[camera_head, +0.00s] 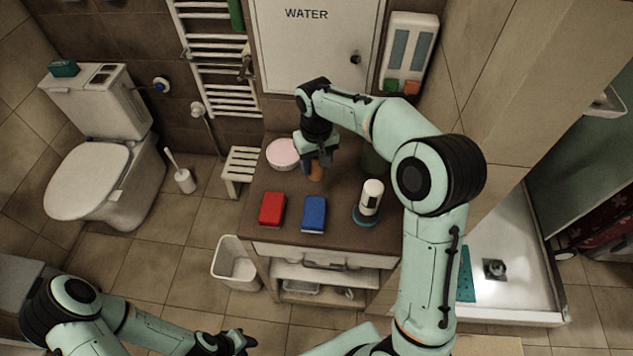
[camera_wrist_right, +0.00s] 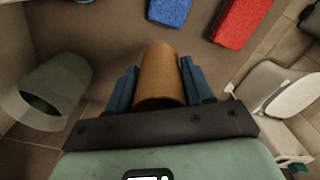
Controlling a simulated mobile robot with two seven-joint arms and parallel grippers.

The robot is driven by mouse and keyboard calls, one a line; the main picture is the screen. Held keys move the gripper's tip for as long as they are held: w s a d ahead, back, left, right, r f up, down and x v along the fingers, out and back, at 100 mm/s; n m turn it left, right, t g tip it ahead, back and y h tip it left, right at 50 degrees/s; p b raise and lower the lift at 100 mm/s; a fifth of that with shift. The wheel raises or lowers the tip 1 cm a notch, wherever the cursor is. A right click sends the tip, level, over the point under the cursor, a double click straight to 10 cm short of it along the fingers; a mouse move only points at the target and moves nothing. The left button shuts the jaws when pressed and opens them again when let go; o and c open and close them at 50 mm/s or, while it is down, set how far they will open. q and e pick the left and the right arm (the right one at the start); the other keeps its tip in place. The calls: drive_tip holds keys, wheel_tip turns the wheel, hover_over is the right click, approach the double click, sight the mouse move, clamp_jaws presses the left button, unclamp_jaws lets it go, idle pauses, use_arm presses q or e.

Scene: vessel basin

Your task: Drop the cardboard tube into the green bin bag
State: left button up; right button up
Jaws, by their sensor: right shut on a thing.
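The brown cardboard tube (camera_head: 316,173) is over the back of the dark cabinet top, held between the fingers of my right gripper (camera_head: 317,160). In the right wrist view the tube (camera_wrist_right: 158,72) stands between the blue fingers of the right gripper (camera_wrist_right: 158,88). The green bin bag (camera_head: 373,161) is to the right of the tube, partly hidden behind my right arm. In the wrist view the bag (camera_wrist_right: 60,82) is at the left, its round open mouth visible. My left gripper (camera_head: 236,343) is low at the bottom of the head view, away from the cabinet; its jaw opening is unclear.
A red block (camera_head: 272,209), a blue block (camera_head: 313,214) and a white bottle (camera_head: 371,196) with a blue base stand at the cabinet front. A pink round item (camera_head: 283,153) is at the back left. A white bin (camera_head: 236,263) stands on the floor to the left.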

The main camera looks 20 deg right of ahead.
wheel_tip(320, 180, down, 5)
drive_tip(key=shift+w, duration=0.15)
use_arm(q)
drive_tip(key=shift+s+f, duration=0.25)
drive_tip(key=shift+f, duration=0.2)
use_arm(e)
drive_tip(key=shift+f, duration=2)
drive_tip(key=shift+f, duration=0.15)
drive_tip(key=o, duration=1)
drive_tip(key=shift+b, duration=0.3)
use_arm(q)
drive_tip(key=shift+s, duration=0.1)
